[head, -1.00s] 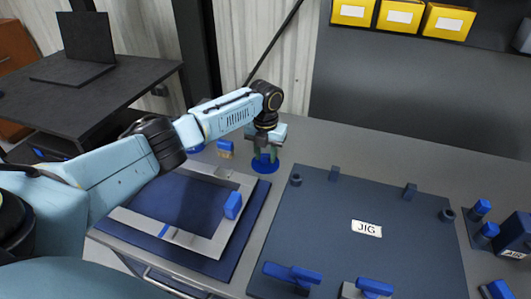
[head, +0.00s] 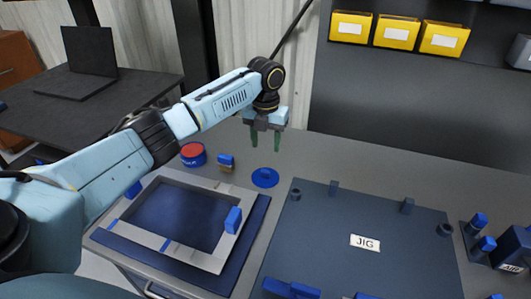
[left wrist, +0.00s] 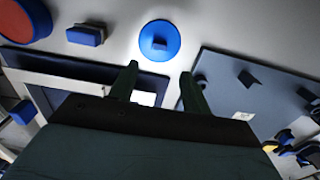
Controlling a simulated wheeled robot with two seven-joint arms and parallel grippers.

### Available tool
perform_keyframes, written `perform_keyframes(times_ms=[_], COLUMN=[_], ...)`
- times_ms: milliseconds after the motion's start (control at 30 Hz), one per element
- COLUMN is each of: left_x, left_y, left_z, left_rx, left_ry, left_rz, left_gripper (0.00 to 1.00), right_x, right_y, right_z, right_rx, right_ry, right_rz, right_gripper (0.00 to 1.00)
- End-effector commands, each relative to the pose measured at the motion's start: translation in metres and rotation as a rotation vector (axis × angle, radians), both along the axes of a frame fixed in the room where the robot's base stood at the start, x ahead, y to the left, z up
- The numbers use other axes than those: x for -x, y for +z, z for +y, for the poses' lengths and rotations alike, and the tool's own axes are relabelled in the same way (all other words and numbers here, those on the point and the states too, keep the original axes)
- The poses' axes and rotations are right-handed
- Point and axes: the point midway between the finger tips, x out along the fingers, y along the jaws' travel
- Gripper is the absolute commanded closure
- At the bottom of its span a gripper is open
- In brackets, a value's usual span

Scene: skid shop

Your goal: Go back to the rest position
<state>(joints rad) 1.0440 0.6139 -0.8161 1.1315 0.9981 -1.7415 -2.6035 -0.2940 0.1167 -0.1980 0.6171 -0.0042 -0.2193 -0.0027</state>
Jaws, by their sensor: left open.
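My left gripper (head: 265,138) is open and empty, its green fingers pointing down above the workbench. Below it a round blue disc with a small raised handle (head: 265,177) lies on the bench, apart from the fingers. In the left wrist view the two open fingertips (left wrist: 158,80) show, with the blue disc (left wrist: 160,40) beyond them and nothing between them. My right gripper is in neither view.
A grey frame (head: 215,262) lies on a dark blue mat at left. A red-topped blue can (head: 193,154) and a small blue-and-tan block (head: 226,163) stand behind it. The JIG plate (head: 320,225) fills the middle right. Yellow bins (head: 397,31) hang at the back.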

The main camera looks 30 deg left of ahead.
Motion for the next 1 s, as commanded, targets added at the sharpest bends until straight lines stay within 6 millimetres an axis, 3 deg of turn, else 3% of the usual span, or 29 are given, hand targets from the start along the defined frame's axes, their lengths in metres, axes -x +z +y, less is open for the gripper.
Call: perform_keyframes(times_ms=[200, 767, 867, 1000], left_x=[0.0, 0.0, 0.0, 0.0], left_y=[0.02, 0.021, 0.03, 0.058], left_z=[0.0, 0.0, 0.0, 0.0], left_rx=[-0.001, -0.001, 0.0, 0.0], left_ry=[0.001, 0.0, 0.0, 0.0], left_rz=[0.0, 0.0, 0.0, 0.0], left_gripper=[0.52, 0.52, 0.52, 0.52], right_x=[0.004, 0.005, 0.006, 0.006], right_y=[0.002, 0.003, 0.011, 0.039], right_z=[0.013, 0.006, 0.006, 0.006], right_rx=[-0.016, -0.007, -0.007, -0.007], right_ry=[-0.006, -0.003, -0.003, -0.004], right_rz=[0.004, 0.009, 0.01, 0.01], right_gripper=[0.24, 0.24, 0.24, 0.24])
